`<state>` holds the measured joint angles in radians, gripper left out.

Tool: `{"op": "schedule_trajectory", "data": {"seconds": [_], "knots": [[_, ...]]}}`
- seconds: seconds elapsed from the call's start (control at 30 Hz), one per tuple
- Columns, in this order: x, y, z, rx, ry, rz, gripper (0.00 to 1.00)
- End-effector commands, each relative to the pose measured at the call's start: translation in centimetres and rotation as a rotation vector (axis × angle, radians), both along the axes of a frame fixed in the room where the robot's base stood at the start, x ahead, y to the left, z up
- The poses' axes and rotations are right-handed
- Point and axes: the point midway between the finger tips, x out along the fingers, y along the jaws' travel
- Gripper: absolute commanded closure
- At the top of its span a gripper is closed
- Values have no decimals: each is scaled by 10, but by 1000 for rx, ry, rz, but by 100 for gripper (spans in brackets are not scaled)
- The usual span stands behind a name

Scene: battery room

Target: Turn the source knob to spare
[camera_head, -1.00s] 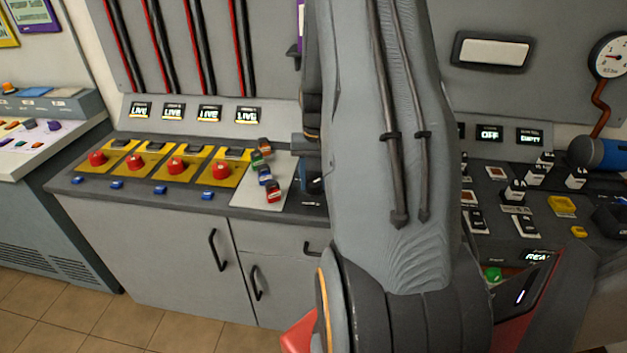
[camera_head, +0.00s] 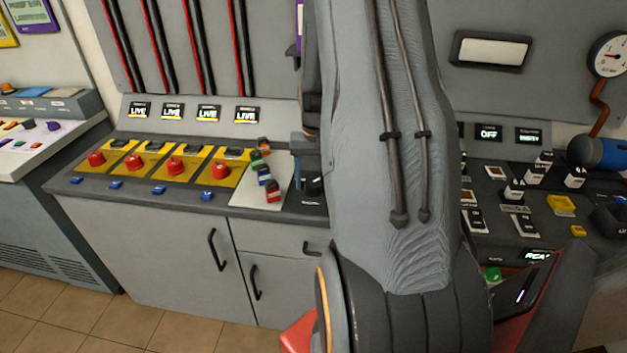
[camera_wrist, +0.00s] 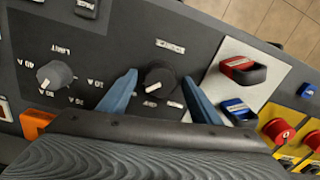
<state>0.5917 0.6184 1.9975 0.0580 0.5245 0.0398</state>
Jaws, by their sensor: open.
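In the wrist view, a round black knob (camera_wrist: 160,79) with a white pointer mark sits on the dark panel. My gripper (camera_wrist: 159,76) is open, with one blue finger on each side of this knob. A gap shows on both sides, and contact is not visible. In the head view my arm hides most of the gripper and this stretch of panel.
A grey LIMIT knob (camera_wrist: 55,75) is left of the gripper in the wrist view. A red-handled part (camera_wrist: 243,70) and a blue-handled part (camera_wrist: 238,110) are close on the right. Red knobs on yellow plates (camera_head: 176,163) line the bench in the head view.

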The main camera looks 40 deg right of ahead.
Motion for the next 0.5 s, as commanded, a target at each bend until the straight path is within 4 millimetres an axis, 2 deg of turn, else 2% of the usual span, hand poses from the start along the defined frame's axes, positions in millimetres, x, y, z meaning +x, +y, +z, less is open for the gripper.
{"op": "schedule_trajectory", "data": {"seconds": [0.17,0.5], "knots": [[1,-1,17,-3,-3,-1,42],[-1,-3,65,-1,-2,-2,42]]}}
